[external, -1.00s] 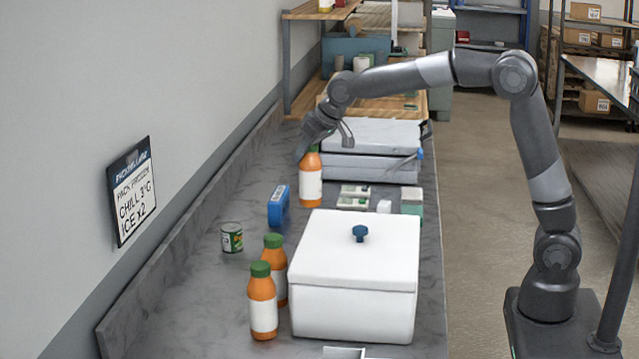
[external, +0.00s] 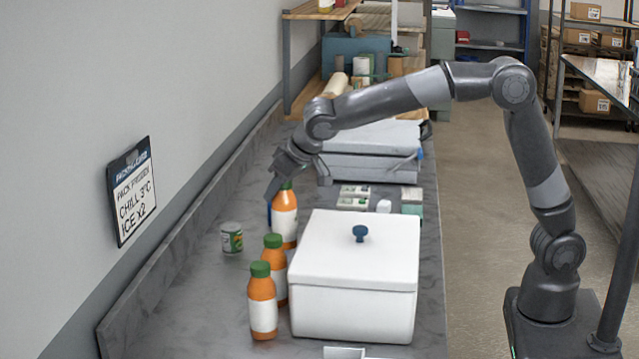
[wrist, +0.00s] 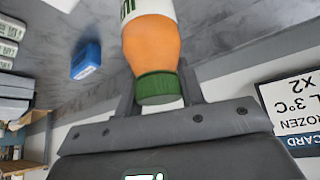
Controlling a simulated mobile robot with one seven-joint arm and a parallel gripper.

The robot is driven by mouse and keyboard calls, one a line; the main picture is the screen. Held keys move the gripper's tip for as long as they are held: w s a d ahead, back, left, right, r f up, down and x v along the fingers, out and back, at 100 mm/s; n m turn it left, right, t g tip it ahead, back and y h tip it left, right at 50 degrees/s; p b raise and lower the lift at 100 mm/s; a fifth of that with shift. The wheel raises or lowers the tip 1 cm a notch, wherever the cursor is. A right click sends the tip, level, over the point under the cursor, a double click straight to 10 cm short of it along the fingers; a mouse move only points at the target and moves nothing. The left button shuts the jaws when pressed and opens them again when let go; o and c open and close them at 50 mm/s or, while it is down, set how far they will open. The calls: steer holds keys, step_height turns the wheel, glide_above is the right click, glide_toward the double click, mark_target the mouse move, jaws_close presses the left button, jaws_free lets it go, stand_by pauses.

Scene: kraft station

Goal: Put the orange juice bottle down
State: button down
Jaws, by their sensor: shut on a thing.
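The orange juice bottle (external: 285,218) has an orange body, a white label and a green cap. My gripper (external: 295,190) is shut on it near the cap, and the bottle hangs upright or slightly tilted just behind the two other bottles. In the wrist view the held bottle (wrist: 152,45) lies between the two fingers (wrist: 160,92), its green cap toward the palm. Whether its base touches the counter is hidden behind the nearer bottles and the box. Two similar juice bottles (external: 274,262) (external: 262,305) stand on the counter in front of it.
A white lidded box (external: 355,275) with a blue knob stands right of the bottles. A blue pack (wrist: 86,60) lies close by. Small cards (external: 353,196) and grey cases (external: 370,165) sit behind. The counter's left front (external: 190,300) is clear.

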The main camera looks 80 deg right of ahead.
mark_target(280, 219)
step_height(280, 219, down, 8)
steer(key=shift+r, duration=0.1)
stand_by(0.4)
steer(key=c, duration=0.9)
jaws_free()
steer(key=shift+f, duration=0.2)
steer(key=shift+c, duration=0.2)
steer(key=shift+r, duration=0.1)
